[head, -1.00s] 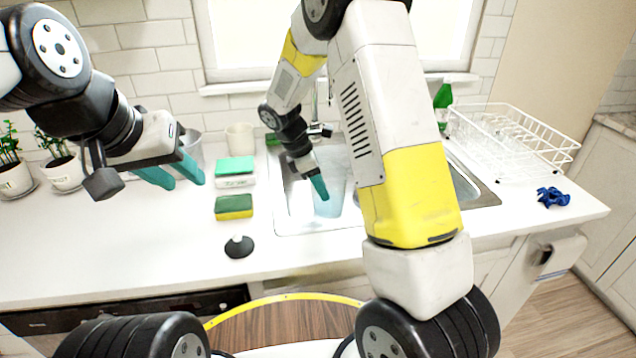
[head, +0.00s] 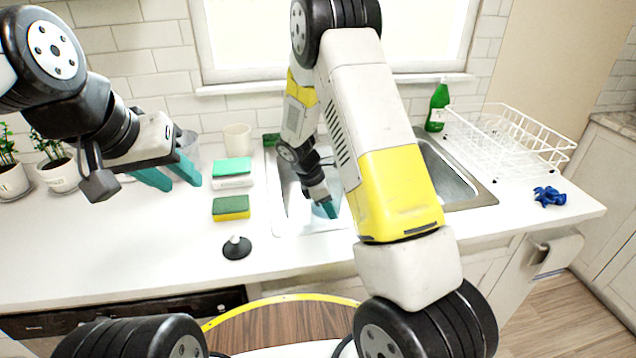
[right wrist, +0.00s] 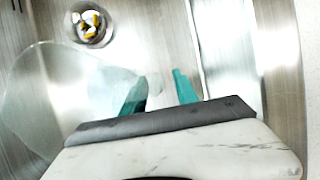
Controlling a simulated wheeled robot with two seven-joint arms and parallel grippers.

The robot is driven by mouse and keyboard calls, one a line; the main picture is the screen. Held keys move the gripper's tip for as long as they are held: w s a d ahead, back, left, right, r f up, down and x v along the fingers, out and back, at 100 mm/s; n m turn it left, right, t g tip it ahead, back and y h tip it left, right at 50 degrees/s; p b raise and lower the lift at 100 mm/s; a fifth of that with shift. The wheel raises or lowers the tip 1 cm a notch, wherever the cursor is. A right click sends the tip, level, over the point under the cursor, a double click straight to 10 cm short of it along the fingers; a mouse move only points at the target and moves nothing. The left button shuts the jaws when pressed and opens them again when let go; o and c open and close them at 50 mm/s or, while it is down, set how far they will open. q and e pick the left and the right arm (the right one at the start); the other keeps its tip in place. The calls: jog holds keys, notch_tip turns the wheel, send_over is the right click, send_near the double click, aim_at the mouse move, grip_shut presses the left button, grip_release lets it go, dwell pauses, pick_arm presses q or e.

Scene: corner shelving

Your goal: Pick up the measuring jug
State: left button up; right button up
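A clear, pale jug (right wrist: 60,95), which I take as the measuring jug, is in the sink. It fills the left of the right wrist view; in the head view my right arm mostly hides it. My right gripper (head: 325,208) is down in the sink beside it. In the right wrist view its teal fingers (right wrist: 160,92) stand apart, with a pale strip between them. I cannot tell whether that strip is part of the jug; no firm grip shows. My left gripper (head: 172,177) is open and empty above the counter at left.
The steel sink (head: 452,180) has a drain (right wrist: 90,25). Sponges (head: 231,207), a black stopper (head: 237,248), a cream cup (head: 238,138) and potted plants (head: 58,172) stand to its left. A white dish rack (head: 520,145), green bottle (head: 438,106) and blue cloth (head: 549,196) are right.

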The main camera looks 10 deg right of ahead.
grip_shut()
dwell(1.3)
